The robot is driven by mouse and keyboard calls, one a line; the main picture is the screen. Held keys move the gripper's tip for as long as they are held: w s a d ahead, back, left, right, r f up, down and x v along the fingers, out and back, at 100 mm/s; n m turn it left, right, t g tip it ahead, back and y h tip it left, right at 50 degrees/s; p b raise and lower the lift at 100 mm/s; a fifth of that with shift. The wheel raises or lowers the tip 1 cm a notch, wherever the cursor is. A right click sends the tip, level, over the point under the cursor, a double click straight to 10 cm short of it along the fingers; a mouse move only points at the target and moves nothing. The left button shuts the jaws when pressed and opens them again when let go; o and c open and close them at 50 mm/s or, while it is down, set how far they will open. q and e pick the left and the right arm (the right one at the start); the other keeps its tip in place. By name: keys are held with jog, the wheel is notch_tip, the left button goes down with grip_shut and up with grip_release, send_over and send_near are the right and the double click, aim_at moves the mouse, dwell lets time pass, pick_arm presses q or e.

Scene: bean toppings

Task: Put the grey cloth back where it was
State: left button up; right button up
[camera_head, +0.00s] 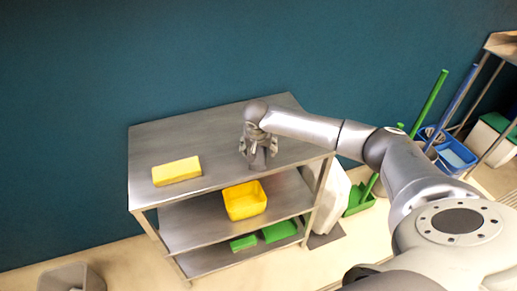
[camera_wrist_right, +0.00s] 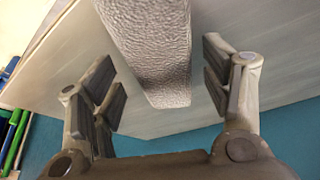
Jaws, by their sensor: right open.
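The grey cloth (camera_wrist_right: 155,50) is a thick, rough-textured grey block in the right wrist view. It lies on the steel top of the trolley (camera_head: 215,125), running up from the picture's middle. My right gripper (camera_head: 258,157) points down over the right half of that top in the head view. In the right wrist view its fingers are apart, one on each side of the cloth, with gaps visible. In the head view the cloth is not clearly told apart from the gripper. My left gripper is not in view.
A yellow block (camera_head: 177,171) lies on the left of the top. A yellow tub (camera_head: 245,200) stands on the middle shelf, with green items (camera_head: 279,231) on the lowest. A grey bin (camera_head: 70,277) is at lower left. Buckets (camera_head: 446,152) and green and blue handles stand at right.

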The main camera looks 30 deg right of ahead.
jog(key=v, duration=1.1)
jog(key=shift+r, duration=0.25)
